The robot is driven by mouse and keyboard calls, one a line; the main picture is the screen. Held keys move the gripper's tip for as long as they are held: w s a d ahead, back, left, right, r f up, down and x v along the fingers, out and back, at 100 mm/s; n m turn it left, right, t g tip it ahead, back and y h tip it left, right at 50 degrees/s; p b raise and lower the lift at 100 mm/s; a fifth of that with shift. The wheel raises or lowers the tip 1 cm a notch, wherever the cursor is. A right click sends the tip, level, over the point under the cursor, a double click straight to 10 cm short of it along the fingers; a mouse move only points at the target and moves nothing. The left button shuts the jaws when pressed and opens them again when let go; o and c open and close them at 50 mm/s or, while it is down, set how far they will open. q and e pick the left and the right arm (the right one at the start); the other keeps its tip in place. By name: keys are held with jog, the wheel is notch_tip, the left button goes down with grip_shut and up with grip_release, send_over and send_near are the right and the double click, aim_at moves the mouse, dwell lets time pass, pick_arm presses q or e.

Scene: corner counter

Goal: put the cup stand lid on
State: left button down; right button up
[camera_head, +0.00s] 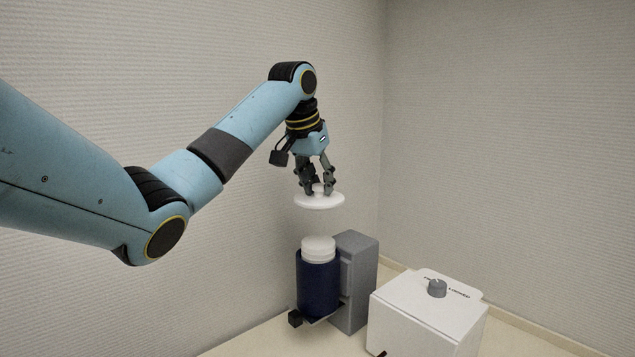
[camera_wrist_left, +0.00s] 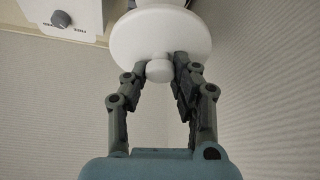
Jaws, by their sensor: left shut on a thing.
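The white round lid (camera_head: 319,202) hangs level in the air, its knob between the fingertips of my left gripper (camera_head: 318,189). In the left wrist view the disc (camera_wrist_left: 160,34) and its small knob (camera_wrist_left: 159,71) show, with a finger on each side of the knob. Below the lid is a dark blue cylinder (camera_head: 317,283) with a white ringed top (camera_head: 318,248), beside a grey upright block (camera_head: 356,280). A clear gap separates lid and white top. A white part shows behind the lid's edge in the wrist view. My right gripper is out of view.
A white box (camera_head: 428,325) with a grey knob (camera_head: 437,288) and lettering stands to the right of the grey block. A small black part (camera_head: 295,319) sticks out low at the cylinder's left. Walls rise behind the counter (camera_head: 262,343).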

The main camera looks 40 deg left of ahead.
aim_at(315, 198)
pick_arm(q)
jog(key=shift+s, duration=0.2)
jog(key=shift+w+f, duration=0.1)
jog(key=shift+f, duration=0.85)
jog(key=shift+f+b, duration=0.35)
jog(key=shift+f, duration=0.9)
jog(key=shift+f+b, duration=0.35)
jog(key=shift+f, duration=0.35)
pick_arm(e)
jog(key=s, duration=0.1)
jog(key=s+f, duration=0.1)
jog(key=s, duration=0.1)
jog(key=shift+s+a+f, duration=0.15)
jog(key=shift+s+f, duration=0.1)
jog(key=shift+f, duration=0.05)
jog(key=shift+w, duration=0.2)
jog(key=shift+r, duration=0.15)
